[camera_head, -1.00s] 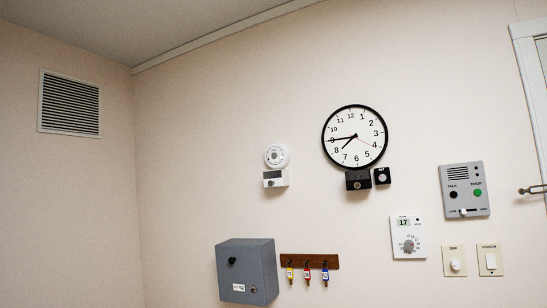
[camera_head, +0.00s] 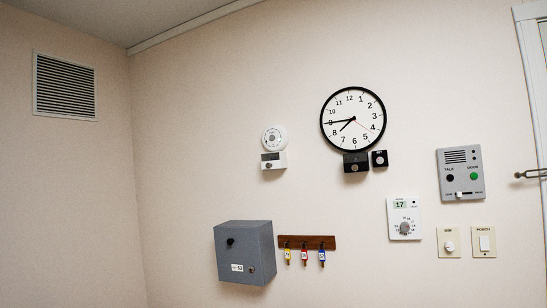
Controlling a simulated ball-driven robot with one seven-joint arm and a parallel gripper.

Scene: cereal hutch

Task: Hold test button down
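I cannot make out which control is the test button; no readable label for it shows. A white round device (camera_head: 273,138) with a small white box (camera_head: 273,161) below it hangs left of the clock; the box has a dark window and a dark round knob or button. A black box (camera_head: 355,162) with a round part sits under the clock, and a smaller black square unit (camera_head: 380,158) with a pale round centre is beside it. My gripper is not in view.
The wall also carries a black-rimmed clock (camera_head: 353,119), a grey cabinet (camera_head: 245,252), a key rack (camera_head: 306,242) with three tags, a grey intercom (camera_head: 460,173), a thermostat (camera_head: 404,218), a dimmer (camera_head: 448,242), a porch switch (camera_head: 484,242) and a vent (camera_head: 64,85). A door frame stands at right.

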